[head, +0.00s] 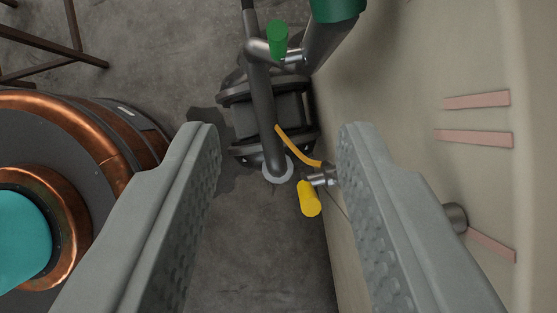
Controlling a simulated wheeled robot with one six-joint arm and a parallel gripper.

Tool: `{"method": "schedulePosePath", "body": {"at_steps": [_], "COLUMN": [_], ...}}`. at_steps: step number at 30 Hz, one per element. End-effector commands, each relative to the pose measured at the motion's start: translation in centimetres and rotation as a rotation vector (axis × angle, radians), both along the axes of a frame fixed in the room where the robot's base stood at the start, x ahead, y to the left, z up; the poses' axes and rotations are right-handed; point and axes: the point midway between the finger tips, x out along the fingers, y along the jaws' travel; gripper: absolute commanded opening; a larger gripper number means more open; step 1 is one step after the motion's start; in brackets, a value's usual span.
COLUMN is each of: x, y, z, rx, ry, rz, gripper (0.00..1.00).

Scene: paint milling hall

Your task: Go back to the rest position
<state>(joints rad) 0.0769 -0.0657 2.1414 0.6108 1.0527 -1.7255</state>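Through the gap I see a grey concrete floor and dark pipework farther off. My right finger overlaps the beige wall or tank surface in the picture. I cannot tell how far the fingertips are from the things behind them.
A dark pipe with a flanged fitting (268,110) stands ahead. A green handle (277,38) and a yellow handle (309,198) sit by it. A copper-coloured round machine (85,150) is at left. A beige surface (420,60) with pink strips fills the right.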

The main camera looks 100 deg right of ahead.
Motion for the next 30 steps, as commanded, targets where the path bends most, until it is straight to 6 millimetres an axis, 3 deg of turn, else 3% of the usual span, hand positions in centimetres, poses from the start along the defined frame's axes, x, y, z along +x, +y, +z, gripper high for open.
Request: {"method": "schedulePosePath", "body": {"at_steps": [5,11,20,30], "x": [-0.1,-1.2,-4.2,-8.6], "y": [0.0,-0.7,-2.6,-4.6], "z": [0.1,2.1,7.6,14.7], "rx": [-0.003,-0.045,-0.088,0.013], "ry": [-0.003,-0.044,-0.191,-0.409], "rz": [-0.007,-0.118,-0.454,-0.808], "gripper": [0.37,0.37,0.37,0.37]}}
